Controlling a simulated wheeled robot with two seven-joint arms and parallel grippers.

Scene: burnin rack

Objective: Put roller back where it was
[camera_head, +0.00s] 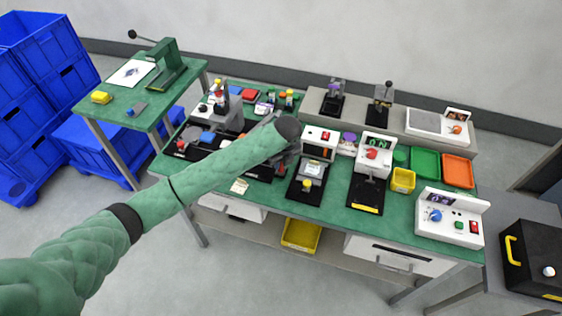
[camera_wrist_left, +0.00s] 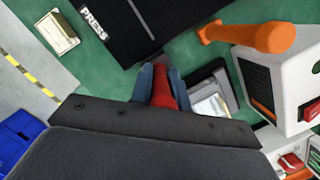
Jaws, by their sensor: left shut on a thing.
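My left gripper (camera_wrist_left: 162,84) is shut on a red piece (camera_wrist_left: 166,95), which appears to be the roller's handle. The red piece sits between the two blue-grey fingers in the left wrist view. The rest of it is hidden by the gripper body. In the head view my green left arm reaches over the middle of the workbench, and its wrist hides the fingers and the held piece. My right gripper does not show.
The green workbench (camera_head: 332,198) is crowded with small machines. A black press plate (camera_wrist_left: 115,25), a white machine (camera_wrist_left: 285,75) with an orange handle (camera_wrist_left: 250,37) and a grey tray holding a pale card (camera_wrist_left: 208,103) lie close to the left gripper.

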